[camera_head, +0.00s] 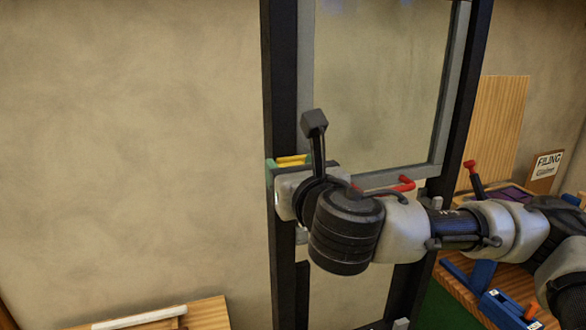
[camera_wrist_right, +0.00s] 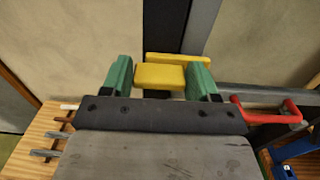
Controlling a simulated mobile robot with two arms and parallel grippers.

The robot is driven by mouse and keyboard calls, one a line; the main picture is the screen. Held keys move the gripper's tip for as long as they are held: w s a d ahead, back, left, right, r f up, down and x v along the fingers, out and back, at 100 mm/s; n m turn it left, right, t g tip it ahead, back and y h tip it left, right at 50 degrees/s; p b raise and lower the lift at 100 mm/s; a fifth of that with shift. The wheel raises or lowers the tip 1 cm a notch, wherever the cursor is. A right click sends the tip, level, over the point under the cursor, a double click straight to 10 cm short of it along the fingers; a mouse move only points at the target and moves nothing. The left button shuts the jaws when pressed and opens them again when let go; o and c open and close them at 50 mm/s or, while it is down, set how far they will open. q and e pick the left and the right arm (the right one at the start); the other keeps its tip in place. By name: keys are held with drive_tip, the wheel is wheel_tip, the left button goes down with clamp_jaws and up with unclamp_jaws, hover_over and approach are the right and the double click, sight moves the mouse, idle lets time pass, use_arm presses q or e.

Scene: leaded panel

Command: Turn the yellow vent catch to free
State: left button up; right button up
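The yellow vent catch (camera_wrist_right: 160,76) shows in the right wrist view as a block with a second yellow bar behind it, by the dark frame post. In the head view, a yellow strip of the catch (camera_head: 293,160) shows above my right gripper (camera_head: 283,170) at the dark post; the gripper and wrist hide the rest. My left gripper is not in view.
A grey-framed pane (camera_head: 385,80) stands between dark posts. A red handle (camera_head: 398,184) on its lower rail is close to my right wrist. A wooden bench with blue tools (camera_head: 505,308) is at lower right. A wooden surface (camera_head: 205,315) is at lower left.

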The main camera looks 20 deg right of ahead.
drive_tip(key=c, duration=0.5)
drive_tip(key=shift+o, duration=0.2)
drive_tip(key=shift+f+m, duration=0.1)
drive_tip(key=shift+m, duration=0.2)
drive_tip(key=m+b, duration=0.2)
drive_tip(key=shift+m, duration=0.3)
drive_tip(key=m+b, duration=0.1)
drive_tip(key=m, duration=0.3)
drive_tip(key=shift+d+f+m+b, duration=0.1)
drive_tip(key=shift+m+b, duration=0.2)
drive_tip(key=shift+b, duration=0.05)
drive_tip(key=m+b, duration=0.1)
drive_tip(key=m, duration=0.4)
drive_tip(key=shift+b, duration=0.3)
drive_tip(key=shift+d+m+b, duration=0.1)
drive_tip(key=shift+m+b, duration=0.3)
drive_tip(key=shift+m, duration=2.1)
